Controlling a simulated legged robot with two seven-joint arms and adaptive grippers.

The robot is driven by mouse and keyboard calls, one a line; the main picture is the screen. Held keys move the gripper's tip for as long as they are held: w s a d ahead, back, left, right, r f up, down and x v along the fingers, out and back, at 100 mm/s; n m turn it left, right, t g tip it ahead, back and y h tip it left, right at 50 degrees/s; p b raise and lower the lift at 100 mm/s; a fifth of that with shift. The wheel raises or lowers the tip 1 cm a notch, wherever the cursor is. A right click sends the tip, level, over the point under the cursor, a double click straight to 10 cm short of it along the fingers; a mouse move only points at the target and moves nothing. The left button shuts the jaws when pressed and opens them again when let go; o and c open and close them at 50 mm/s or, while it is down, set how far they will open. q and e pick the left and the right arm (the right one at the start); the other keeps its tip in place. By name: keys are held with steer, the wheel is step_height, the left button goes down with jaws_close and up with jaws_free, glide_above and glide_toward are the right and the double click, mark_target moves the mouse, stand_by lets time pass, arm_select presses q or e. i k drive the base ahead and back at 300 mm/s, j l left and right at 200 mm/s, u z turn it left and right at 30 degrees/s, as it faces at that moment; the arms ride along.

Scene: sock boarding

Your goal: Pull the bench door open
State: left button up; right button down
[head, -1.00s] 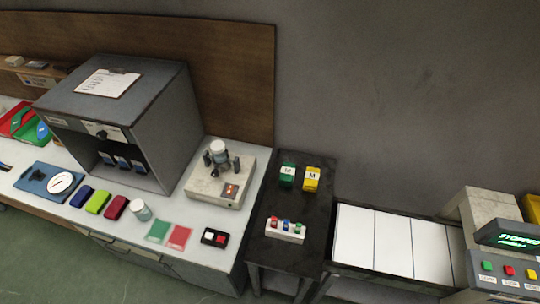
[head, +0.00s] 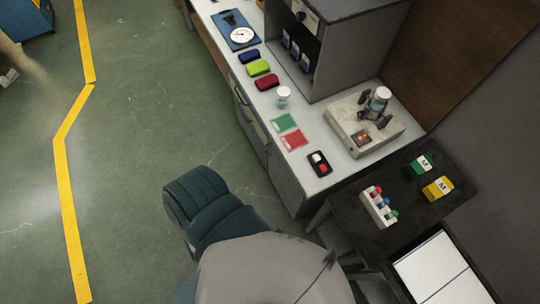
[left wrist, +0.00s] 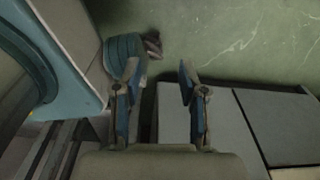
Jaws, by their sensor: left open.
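The pale-topped bench (head: 227,37) runs down the middle of the head view, its grey front facing the open floor on the left. Its door front (head: 285,183) shows below the worktop, seen steeply from above; a handle (head: 259,131) shows farther along the front. The front looks closed, though the steep angle hides much of it. My left gripper (left wrist: 157,82) shows in the left wrist view, its two blue-lined fingers apart with nothing between them. It is away from the bench door, above pale panels (left wrist: 229,125). My right gripper is in neither view.
The grey cabinet (head: 345,75) and a small machine (head: 352,122) stand on the bench. A dark side table (head: 405,228) with colored boxes adjoins it at lower right. Green floor (head: 150,120) with a yellow line (head: 68,190) lies clear left of the bench.

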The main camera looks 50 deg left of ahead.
mark_target(290, 192)
steer(key=l+u, duration=0.1)
steer(key=u, duration=0.4)
steer(key=k+u, duration=0.1)
steer(key=u, duration=0.35)
steer(key=l+u, duration=0.1)
steer(key=u, duration=0.4)
steer(key=k, duration=0.05)
